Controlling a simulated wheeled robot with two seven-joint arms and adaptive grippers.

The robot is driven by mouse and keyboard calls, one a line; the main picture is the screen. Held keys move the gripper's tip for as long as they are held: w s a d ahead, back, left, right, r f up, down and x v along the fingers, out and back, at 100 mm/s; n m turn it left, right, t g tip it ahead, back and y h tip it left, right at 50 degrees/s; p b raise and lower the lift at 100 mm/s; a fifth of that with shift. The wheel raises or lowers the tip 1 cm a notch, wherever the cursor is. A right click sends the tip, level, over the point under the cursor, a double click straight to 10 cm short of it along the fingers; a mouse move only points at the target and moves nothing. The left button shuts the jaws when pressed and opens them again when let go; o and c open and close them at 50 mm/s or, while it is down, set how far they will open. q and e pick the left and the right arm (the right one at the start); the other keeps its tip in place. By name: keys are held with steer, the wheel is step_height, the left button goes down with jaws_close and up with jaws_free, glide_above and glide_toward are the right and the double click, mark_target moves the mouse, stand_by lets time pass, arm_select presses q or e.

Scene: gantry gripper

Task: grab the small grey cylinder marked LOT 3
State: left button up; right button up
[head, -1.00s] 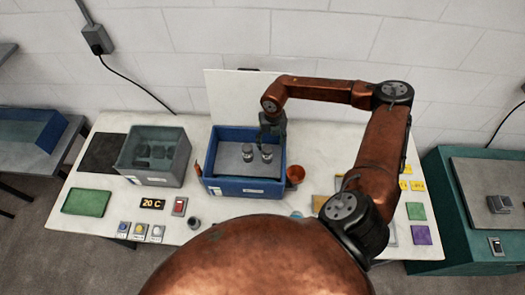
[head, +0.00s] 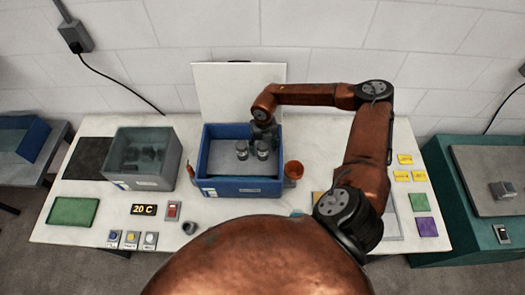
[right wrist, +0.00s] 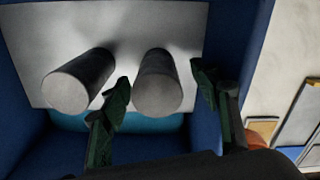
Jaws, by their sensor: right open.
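Two small grey cylinders, a left one (head: 241,151) and a right one (head: 263,150), stand side by side inside a blue box. No LOT 3 mark can be read on either. My right gripper (head: 264,133) is at the box, by the right cylinder. In the right wrist view, the open fingers of my right gripper (right wrist: 160,78) are on either side of the right cylinder (right wrist: 158,85), with gaps showing. The left cylinder (right wrist: 76,82) is outside the left finger. My left gripper is not in view.
The blue box (head: 240,188) has raised walls around the cylinders. A grey bin (head: 140,183) stands to its left, an orange cup (head: 293,170) at its right side. A white panel (head: 225,90) stands behind it. A small dark ring-like cup (head: 190,228) is in front.

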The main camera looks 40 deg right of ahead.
mark_target(263, 153)
step_height(263, 153, down, 4)
steer(key=shift+f, duration=0.1)
steer(key=shift+c, duration=0.2)
steer(key=shift+w+a, duration=0.1)
steer(key=shift+w, duration=0.05)
jaws_close()
stand_by(0.4)
